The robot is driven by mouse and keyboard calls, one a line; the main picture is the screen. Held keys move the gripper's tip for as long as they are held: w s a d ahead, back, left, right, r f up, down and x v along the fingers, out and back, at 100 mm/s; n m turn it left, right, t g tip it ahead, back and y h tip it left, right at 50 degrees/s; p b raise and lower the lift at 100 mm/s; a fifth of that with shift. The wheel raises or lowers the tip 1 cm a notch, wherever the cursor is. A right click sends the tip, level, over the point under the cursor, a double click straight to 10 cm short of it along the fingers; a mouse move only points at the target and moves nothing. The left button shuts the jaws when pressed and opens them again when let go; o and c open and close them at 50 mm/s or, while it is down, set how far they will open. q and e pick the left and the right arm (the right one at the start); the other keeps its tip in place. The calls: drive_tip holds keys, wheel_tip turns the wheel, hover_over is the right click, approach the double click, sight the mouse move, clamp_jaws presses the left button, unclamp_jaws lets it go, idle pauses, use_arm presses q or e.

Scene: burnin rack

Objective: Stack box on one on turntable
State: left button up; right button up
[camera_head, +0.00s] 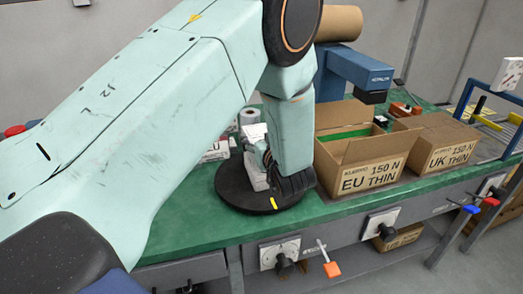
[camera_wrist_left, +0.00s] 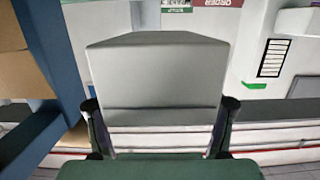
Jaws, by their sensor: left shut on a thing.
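The black round turntable (camera_head: 232,191) with a yellow mark stands on the green bench. Whether the two touch is hard to tell behind the gripper. My right gripper is not in view.
A blue machine (camera_head: 358,72) rises behind. The front left green bench (camera_head: 190,232) is clear.

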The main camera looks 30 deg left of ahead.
use_arm(q)
drive_tip(key=f, duration=0.3)
drive_tip(key=shift+s+d+b, duration=0.15)
drive_tip(key=shift+d+b, duration=0.1)
drive_tip(key=shift+b, duration=0.1)
drive_tip(key=shift+w+a+f, duration=0.15)
drive_tip(key=shift+w+f, duration=0.05)
drive_tip(key=shift+f, duration=0.05)
drive_tip(key=o, duration=1.2)
drive_tip(key=shift+s+r, duration=0.15)
drive_tip(key=shift+o, duration=0.6)
